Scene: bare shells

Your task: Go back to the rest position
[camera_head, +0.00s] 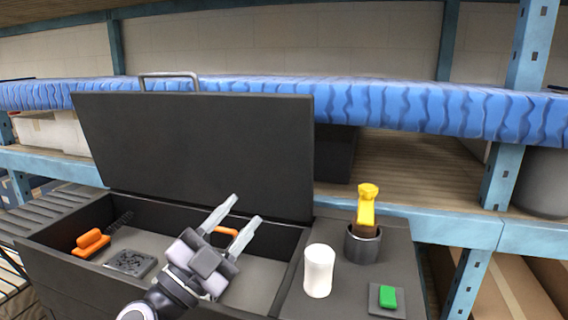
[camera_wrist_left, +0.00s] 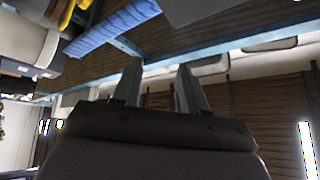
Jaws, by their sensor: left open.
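My left gripper (camera_head: 240,218) is open and empty in the head view, above the open dark box (camera_head: 60,268). Its fingers point up and to the right, in front of the raised lid (camera_head: 200,150). In the left wrist view its two fingers (camera_wrist_left: 158,85) are spread with nothing between them. My right gripper is in neither view.
An orange-handled tool (camera_head: 90,242), a dark square block (camera_head: 131,262) and another orange piece (camera_head: 226,231) lie in the box. To its right stand a white cylinder (camera_head: 319,270), a dark cup (camera_head: 362,244) with a yellow-topped tool (camera_head: 367,200), and a green block (camera_head: 387,297) on a pad.

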